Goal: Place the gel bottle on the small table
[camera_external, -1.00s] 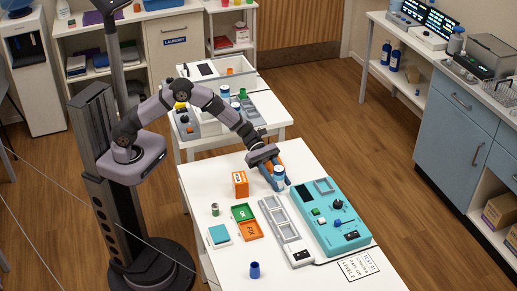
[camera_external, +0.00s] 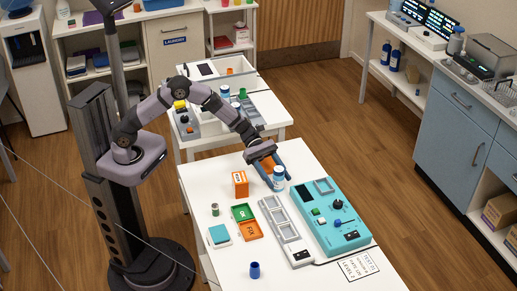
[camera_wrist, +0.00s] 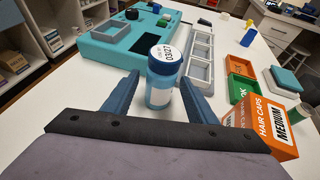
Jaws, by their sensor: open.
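A small blue-and-white bottle (camera_external: 279,178) stands upright on the white table (camera_external: 205,176), near its far right edge; it may be the gel bottle. My gripper (camera_external: 276,172) is open. In the wrist view its two blue fingers (camera_wrist: 157,90) stand to the left and right of the bottle, with gaps visible on both sides.
A teal device (camera_external: 341,238) and a grey slotted tray (camera_external: 287,236) lie in front of the bottle. An orange box (camera_external: 240,184), green tray (camera_external: 243,212) and orange tray (camera_external: 250,231) are to its left. A second white table (camera_external: 190,144) stands behind with a bin and equipment.

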